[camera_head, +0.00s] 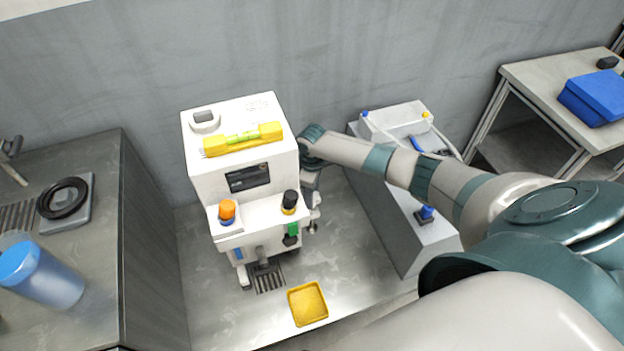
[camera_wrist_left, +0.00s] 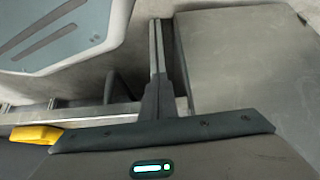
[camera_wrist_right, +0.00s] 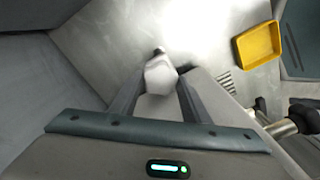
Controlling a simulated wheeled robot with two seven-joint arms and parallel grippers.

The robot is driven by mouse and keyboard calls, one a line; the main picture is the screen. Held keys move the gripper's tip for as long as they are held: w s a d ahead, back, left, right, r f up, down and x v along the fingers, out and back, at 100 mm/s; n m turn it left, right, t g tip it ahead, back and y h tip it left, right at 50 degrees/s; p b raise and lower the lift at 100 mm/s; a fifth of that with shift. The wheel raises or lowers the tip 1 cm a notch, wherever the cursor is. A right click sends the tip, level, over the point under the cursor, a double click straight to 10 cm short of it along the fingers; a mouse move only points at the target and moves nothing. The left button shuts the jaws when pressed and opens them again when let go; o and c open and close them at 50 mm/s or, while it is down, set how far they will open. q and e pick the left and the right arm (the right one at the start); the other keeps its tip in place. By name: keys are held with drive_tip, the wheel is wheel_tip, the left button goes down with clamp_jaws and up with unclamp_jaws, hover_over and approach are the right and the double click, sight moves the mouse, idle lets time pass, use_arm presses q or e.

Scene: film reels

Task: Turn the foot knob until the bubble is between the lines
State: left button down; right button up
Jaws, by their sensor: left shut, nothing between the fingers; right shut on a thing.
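A white machine (camera_head: 205,150) stands on the metal bench. A yellow spirit level (camera_head: 218,146) lies on its top, with a green vial (camera_head: 241,137) in the middle; the bubble is too small to place against the lines. My right arm reaches behind the machine's right side, and its gripper (camera_head: 312,212) points down there, partly hidden. In the right wrist view its fingers are shut on a pale faceted knob (camera_wrist_right: 160,76), which appears to be the foot knob. My left gripper (camera_wrist_left: 157,30) is shut and empty, away from the machine; it is not in the head view.
A yellow tray (camera_head: 308,304) lies in front of the machine. A grey-white unit with a blue button (camera_head: 427,212) stands to the right. A blue-lidded container (camera_head: 40,275) and black ring (camera_head: 63,198) are on the left counter. Bare bench lies around the tray.

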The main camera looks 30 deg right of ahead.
drive_tip(key=shift+s+d+f, duration=0.1)
drive_tip(key=o, duration=1.1)
drive_tip(key=shift+c, duration=0.2)
drive_tip(key=shift+r, duration=0.65)
wheel_tip(320, 180, up, 16)
